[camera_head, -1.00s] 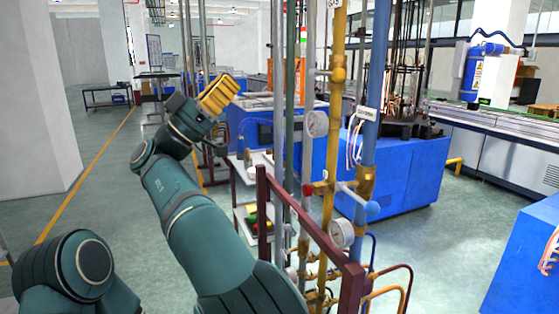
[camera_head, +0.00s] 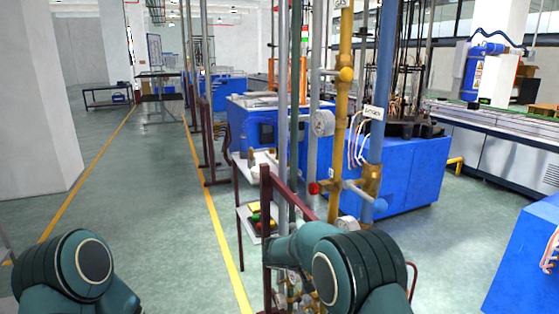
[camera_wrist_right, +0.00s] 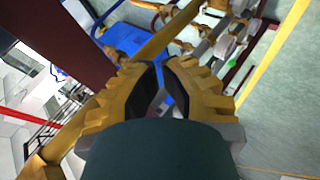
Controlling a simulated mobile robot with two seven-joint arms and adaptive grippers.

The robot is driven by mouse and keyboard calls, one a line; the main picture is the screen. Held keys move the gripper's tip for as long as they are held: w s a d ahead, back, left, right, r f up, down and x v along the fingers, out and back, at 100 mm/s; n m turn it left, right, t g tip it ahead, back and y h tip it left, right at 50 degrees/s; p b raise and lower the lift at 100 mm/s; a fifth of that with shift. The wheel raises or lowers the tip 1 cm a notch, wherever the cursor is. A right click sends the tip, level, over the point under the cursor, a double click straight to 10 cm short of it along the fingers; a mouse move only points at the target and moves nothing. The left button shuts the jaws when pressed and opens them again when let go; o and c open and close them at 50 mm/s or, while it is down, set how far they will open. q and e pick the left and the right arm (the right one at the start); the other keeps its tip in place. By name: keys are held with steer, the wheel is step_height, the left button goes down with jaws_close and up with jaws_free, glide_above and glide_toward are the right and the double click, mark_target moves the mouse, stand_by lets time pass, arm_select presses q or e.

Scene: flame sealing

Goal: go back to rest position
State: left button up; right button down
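My right arm (camera_head: 345,270) is folded low at the bottom of the head view, in front of the pipe rack; its gripper is out of that view. In the right wrist view my right gripper (camera_wrist_right: 166,80) has yellow fingers with dark pads and a narrow gap between them. Background shows through the gap and nothing is held. My left arm (camera_head: 75,275) is folded at the bottom left of the head view, and its gripper is not visible.
The pipe rack (camera_head: 265,215) with a yellow pipe (camera_head: 340,130), a blue pipe (camera_head: 380,90) and a gauge (camera_head: 322,123) stands just ahead of my right arm. A small shelf (camera_head: 250,222) stands behind it. The floor at left (camera_head: 140,210) is clear.

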steer(key=s+f+g+y, duration=0.6)
steer(key=s+f+y, duration=0.1)
steer(key=s+f, duration=1)
steer(key=s+f+m+y, duration=0.2)
steer(key=s+m, duration=0.4)
steer(key=s, duration=1.4)
steer(key=shift+d+y, duration=0.2)
steer(key=shift+y, duration=0.7)
steer(key=shift+s+f, duration=0.1)
